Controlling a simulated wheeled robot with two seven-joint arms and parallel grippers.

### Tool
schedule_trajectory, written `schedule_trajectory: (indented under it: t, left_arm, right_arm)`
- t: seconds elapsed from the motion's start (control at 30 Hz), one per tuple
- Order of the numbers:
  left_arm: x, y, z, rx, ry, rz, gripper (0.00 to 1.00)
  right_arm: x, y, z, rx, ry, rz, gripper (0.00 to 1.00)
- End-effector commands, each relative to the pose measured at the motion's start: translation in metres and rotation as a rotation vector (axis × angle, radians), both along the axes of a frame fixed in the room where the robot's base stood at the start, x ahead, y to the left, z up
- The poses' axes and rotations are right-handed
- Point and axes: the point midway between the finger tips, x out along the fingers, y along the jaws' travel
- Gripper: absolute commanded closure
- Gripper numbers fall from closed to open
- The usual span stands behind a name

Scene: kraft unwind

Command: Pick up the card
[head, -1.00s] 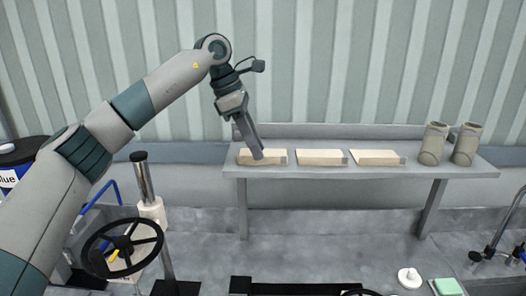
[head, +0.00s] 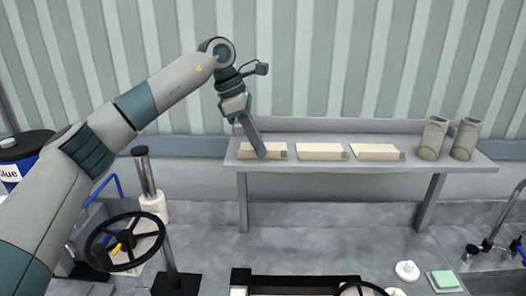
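Three flat cream blocks, perhaps card stacks, lie in a row on a grey shelf (head: 330,163): a left one (head: 277,149), a middle one (head: 321,151) and a right one (head: 374,151). Each has a small grey patch at its right front corner. No separate single card can be made out. My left gripper (head: 262,154) points down at the left block and covers part of it. Its fingers look like one narrow bar from here, so I cannot tell their gap, whether they touch the block, or whether they hold anything. My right gripper is out of view.
Two tan cylinders (head: 433,138) (head: 465,139) stand at the shelf's right end, and a corrugated wall rises behind. A black handwheel (head: 125,243) and a post (head: 145,172) stand at lower left. A green pad (head: 445,280) and white knob (head: 407,270) lie at lower right.

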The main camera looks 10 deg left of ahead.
Motion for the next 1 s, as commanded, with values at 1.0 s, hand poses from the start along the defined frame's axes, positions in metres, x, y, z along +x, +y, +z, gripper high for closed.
schedule_trajectory:
  t: [1.0]
  left_arm:
    - [-0.015, -0.072, 0.08, 0.0, -0.002, -0.003, 1.0]
  right_arm:
    - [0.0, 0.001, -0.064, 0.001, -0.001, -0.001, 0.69]
